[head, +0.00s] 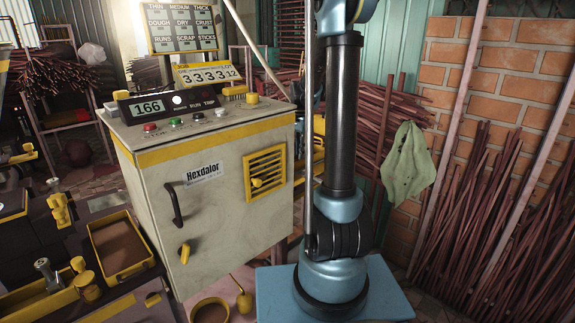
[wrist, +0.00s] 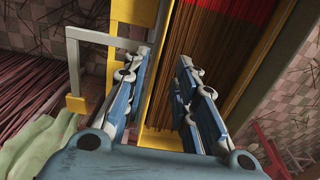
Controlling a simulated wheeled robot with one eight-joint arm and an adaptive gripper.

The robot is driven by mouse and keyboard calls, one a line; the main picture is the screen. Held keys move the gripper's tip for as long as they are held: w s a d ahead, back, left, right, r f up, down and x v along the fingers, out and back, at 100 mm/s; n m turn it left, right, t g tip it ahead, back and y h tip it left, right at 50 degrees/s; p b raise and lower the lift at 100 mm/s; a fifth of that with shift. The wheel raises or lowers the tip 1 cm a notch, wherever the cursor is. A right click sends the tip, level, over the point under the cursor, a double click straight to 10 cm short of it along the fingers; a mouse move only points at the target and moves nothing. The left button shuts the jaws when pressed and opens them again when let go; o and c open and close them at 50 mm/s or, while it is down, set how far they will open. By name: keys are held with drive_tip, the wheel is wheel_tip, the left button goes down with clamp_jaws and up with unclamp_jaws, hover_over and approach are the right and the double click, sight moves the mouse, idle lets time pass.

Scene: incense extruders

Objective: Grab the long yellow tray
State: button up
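In the wrist view, a long yellow tray (wrist: 162,143), or a yellow-framed holder like one, runs away from my gripper and is filled with thin brown sticks (wrist: 208,50). My gripper (wrist: 160,78) is open, with one blue-grey finger on each side. The tray's near yellow part shows in the gap between the fingers. I cannot tell whether either finger touches it. The right finger hides part of the sticks. My gripper is out of the head view, and I cannot identify this same tray there.
A control cabinet (head: 225,215) stands left of my arm in the head view. A short yellow tray (head: 123,247) is at the left. Sticks (head: 480,225) lean on the brick wall at right. A green cloth (head: 406,165) hangs nearby. A grey bracket (wrist: 72,65) flanks my gripper.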

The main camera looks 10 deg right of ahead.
sight(300, 162)
drive_tip(key=shift+s+d+f, duration=0.15)
drive_tip(key=shift+f, duration=2.55)
clamp_jaws()
